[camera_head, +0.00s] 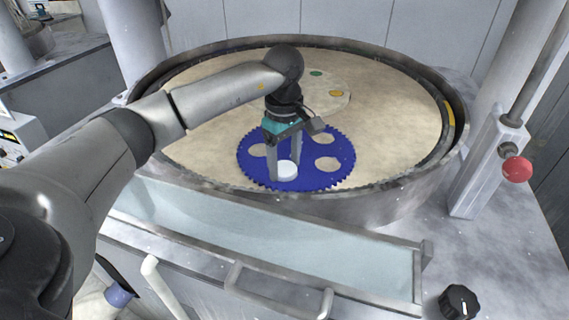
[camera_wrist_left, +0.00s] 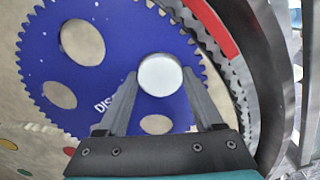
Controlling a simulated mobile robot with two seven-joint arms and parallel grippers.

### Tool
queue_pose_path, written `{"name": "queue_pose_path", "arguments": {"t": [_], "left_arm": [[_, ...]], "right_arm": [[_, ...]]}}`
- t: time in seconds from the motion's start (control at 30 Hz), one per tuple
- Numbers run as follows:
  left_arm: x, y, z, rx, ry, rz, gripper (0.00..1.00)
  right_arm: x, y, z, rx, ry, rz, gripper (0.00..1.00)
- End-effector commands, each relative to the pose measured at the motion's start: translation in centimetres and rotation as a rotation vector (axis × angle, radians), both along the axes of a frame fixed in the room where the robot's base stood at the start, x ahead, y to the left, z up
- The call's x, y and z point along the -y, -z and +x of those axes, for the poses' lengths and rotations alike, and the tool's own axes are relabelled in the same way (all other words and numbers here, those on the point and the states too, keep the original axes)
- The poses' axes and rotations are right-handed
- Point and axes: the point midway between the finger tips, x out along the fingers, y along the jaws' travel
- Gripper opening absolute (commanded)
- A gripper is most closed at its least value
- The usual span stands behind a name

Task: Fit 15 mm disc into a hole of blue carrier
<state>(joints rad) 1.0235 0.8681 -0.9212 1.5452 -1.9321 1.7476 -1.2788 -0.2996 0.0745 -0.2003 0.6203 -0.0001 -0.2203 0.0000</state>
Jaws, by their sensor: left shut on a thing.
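The blue carrier (camera_head: 342,151) is a toothed round plate with several round holes, lying flat on the beige platen near its front edge. It also shows in the wrist view (camera_wrist_left: 122,62), with white lettering partly hidden by a finger. My left gripper (camera_head: 286,177) points down over the carrier's front part, shut on the white 15 mm disc (camera_head: 287,169). In the wrist view the disc (camera_wrist_left: 160,75) sits between the two fingertips (camera_wrist_left: 160,82). I cannot tell whether it is above the carrier or in a hole; the surface under it is hidden. My right gripper is not in view.
A pale round plate (camera_head: 318,101) with green and orange spots lies behind the carrier. A metal rim (camera_head: 428,180) encloses the platen, close to the carrier's front. A red knob (camera_head: 516,169) stands at the right. The platen's right side is clear.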

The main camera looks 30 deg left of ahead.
Motion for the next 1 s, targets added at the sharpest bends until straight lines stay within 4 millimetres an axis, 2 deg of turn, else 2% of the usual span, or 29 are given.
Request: {"name": "queue_pose_path", "arguments": {"t": [0.03,0.1,0.13,0.37,0.63,0.77,0.83,1.0], "left_arm": [[0.1,1.6,-0.5,-0.023,-0.001,0.006,0.01],[0.1,1.6,-0.5,-0.022,-0.002,0.005,0.01],[0.1,1.6,-0.5,-0.023,-0.002,0.004,0.7],[0.1,1.7,-0.5,-0.024,-0.003,0.004,0.96],[0.1,1.6,-0.5,-0.028,-0.003,0.004,0.98],[0.1,0.9,-0.6,-0.029,-0.003,0.004,0.98],[0.1,0.1,-0.6,-0.029,-0.002,0.004,0.98],[0.1,-3.3,-0.4,-0.02,0.0,0.004,0.98]], "right_arm": [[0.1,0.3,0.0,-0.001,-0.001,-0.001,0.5],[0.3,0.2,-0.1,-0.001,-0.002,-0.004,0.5],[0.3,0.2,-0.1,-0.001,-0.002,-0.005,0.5],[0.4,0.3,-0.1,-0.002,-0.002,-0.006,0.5],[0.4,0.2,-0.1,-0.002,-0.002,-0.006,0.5],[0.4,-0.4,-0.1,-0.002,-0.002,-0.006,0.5],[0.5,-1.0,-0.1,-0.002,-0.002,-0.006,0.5],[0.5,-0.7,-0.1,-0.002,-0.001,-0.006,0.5]]}}
